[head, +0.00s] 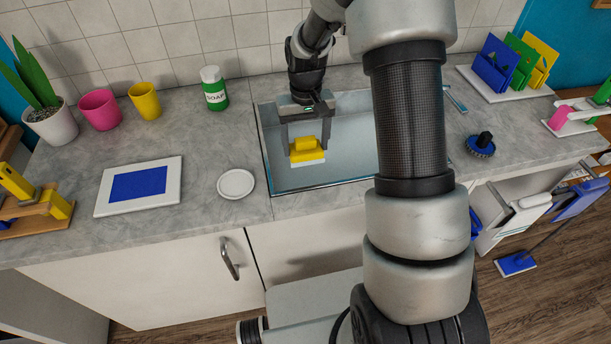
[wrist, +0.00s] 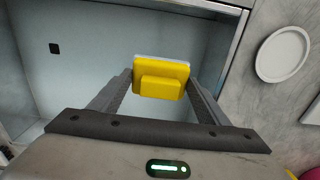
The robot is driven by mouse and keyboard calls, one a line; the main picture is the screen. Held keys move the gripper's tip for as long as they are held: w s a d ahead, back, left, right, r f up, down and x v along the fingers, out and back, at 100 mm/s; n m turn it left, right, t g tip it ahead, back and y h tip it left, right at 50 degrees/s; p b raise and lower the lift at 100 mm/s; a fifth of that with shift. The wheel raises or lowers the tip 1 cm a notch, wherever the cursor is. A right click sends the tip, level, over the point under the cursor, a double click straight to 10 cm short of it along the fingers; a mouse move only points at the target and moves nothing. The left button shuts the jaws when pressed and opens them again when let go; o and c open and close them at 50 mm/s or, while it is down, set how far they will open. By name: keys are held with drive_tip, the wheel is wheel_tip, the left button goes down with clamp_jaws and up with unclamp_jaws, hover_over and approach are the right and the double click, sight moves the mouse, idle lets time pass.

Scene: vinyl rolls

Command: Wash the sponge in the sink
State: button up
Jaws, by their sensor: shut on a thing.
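A yellow sponge (head: 307,149) with a pale layer on its underside is held between the fingers of my gripper (head: 306,146). It also shows in the wrist view (wrist: 161,78), gripped at its two sides. The gripper points down over the left part of the sink (head: 345,125). The sponge appears to be inside the basin opening, above its floor; the exact height is hard to tell. In the wrist view the sink's pale basin (wrist: 90,60) fills the area behind the sponge. My own arm hides the right part of the sink in the head view.
A small white dish (head: 236,184) lies on the counter left of the sink. A green soap bottle (head: 214,90) stands behind it. A white board with a blue panel (head: 139,186) lies further left. A blue scrub brush (head: 481,145) sits right of the sink.

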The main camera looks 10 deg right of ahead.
sight(306, 140)
drive_tip(key=shift+r+p, duration=1.95)
drive_tip(key=shift+r, duration=1.25)
